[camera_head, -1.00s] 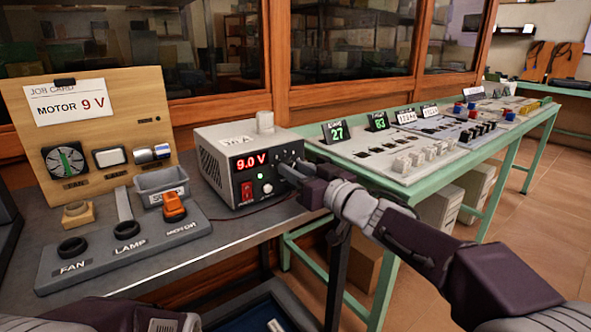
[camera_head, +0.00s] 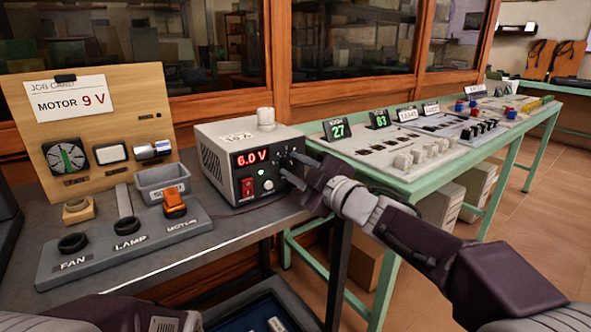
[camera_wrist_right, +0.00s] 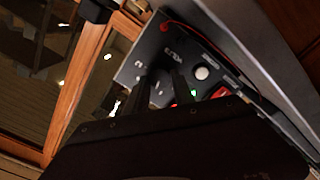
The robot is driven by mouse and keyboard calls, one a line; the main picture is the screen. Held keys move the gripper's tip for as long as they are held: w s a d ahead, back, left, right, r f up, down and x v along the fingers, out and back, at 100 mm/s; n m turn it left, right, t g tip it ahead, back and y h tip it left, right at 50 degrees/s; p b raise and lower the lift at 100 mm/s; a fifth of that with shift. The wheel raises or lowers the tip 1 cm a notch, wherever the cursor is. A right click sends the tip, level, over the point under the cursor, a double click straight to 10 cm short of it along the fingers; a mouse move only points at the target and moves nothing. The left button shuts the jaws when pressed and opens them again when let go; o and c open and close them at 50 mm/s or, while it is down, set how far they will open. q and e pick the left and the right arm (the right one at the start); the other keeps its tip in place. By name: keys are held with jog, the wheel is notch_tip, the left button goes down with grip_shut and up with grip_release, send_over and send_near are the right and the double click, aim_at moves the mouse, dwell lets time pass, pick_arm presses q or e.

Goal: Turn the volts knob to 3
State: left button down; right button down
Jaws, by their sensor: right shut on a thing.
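The grey power supply box (camera_head: 222,165) stands on the dark bench, its red display (camera_head: 250,157) reading 6.0 V. My right gripper (camera_head: 291,167) is at the right part of the box's front panel, its fingers shut on the volts knob. The fingers mostly hide the knob, and its pointer cannot be read. In the right wrist view the dark fingers (camera_wrist_right: 162,82) reach to the panel beside a white round control (camera_wrist_right: 202,73). The job card (camera_head: 68,98) on the wooden board reads MOTOR 9 V. My left gripper is not in view.
A grey panel (camera_head: 110,242) with fan, lamp and motor controls lies left of the box. A grey bin (camera_head: 160,180) stands behind it. A green table (camera_head: 420,182) with other instrument panels stands to the right. A cabinet with glass doors stands behind.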

jog(key=n, duration=0.2)
jog(key=n+b, duration=0.1)
jog(key=n, duration=0.1)
jog(key=n+b, duration=0.1)
jog(key=n, duration=0.1)
jog(key=shift+f, duration=0.25)
jog(key=n+b, duration=0.2)
jog(key=n, duration=0.3)
jog(key=shift+n, duration=0.4)
jog(key=c, duration=1.1)
grip_release()
jog(key=shift+o, duration=0.2)
